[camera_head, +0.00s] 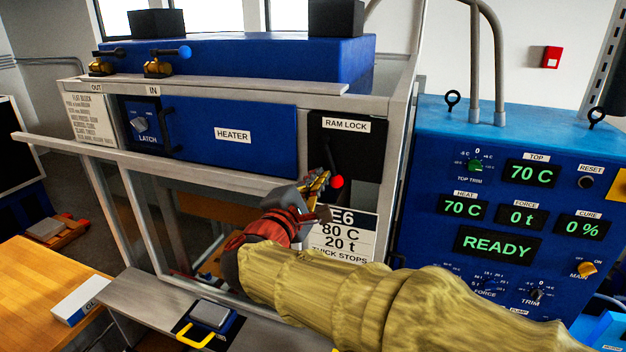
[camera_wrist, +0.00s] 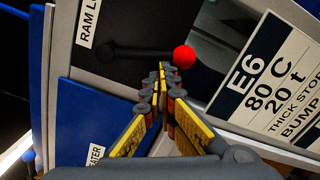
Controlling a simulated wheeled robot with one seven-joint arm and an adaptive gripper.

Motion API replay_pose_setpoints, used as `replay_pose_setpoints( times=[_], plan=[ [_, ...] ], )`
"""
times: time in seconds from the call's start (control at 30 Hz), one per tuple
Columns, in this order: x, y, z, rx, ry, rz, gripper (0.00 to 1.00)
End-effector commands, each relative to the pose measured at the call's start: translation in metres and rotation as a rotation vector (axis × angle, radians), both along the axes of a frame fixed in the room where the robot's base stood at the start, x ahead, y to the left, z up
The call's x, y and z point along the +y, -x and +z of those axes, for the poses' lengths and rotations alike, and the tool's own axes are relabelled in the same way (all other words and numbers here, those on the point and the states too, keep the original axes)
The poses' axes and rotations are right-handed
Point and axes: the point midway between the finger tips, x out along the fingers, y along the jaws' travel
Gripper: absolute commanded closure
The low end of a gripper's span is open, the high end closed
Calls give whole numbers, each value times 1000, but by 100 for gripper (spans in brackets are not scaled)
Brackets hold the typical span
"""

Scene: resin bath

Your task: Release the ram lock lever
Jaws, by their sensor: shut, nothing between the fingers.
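The ram lock lever is a black rod with a red ball knob (camera_head: 337,182) on the black panel under the RAM LOCK label (camera_head: 346,125). In the head view it hangs downward from its pivot, the ball at its lower end. In the wrist view the rod runs across to the red ball (camera_wrist: 184,56) at its right end. My gripper (camera_head: 322,180) is shut and empty. Its fingertips (camera_wrist: 162,70) are close beside the rod near the ball. I cannot tell whether they touch it.
The blue heater drawer (camera_head: 233,134) with its black handle is left of the lever. The E6 sign (camera_head: 345,232) lies just below. The blue control box (camera_head: 505,160) stands to the right, showing READY. A grey frame rail (camera_head: 150,156) runs in front on the left.

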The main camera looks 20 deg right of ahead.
Motion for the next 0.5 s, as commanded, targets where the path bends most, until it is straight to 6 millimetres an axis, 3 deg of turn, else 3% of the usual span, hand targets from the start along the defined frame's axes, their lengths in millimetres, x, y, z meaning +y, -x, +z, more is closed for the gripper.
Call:
replay_pose_setpoints(
  times=[0.5],
  plan=[
    [-28,20,9,274,380,-3,100]
  ],
)
